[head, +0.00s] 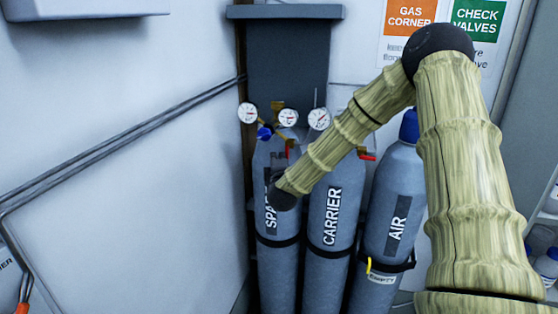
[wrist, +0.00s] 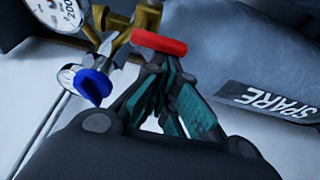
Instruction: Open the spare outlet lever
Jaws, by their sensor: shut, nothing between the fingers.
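The spare cylinder (head: 275,262) is the leftmost grey bottle in the head view. Its SPARE label also shows in the wrist view (wrist: 272,102), beside the fingers. A red lever (wrist: 159,42) sits on the brass outlet fitting (wrist: 146,16) of its regulator. My gripper (wrist: 157,68) has teal fingers, shut and empty, with their tips just below the red lever. I cannot tell whether they touch it. In the head view my arm covers part of the SPARE label, and the gripper is small and dark against the cylinder's upper part.
A blue knob (wrist: 93,87) and a pressure gauge (wrist: 60,12) are left of the fingers. The carrier cylinder (head: 327,262) and air cylinder (head: 382,250) stand to the right, strapped. Pipes (head: 120,143) run along the left wall.

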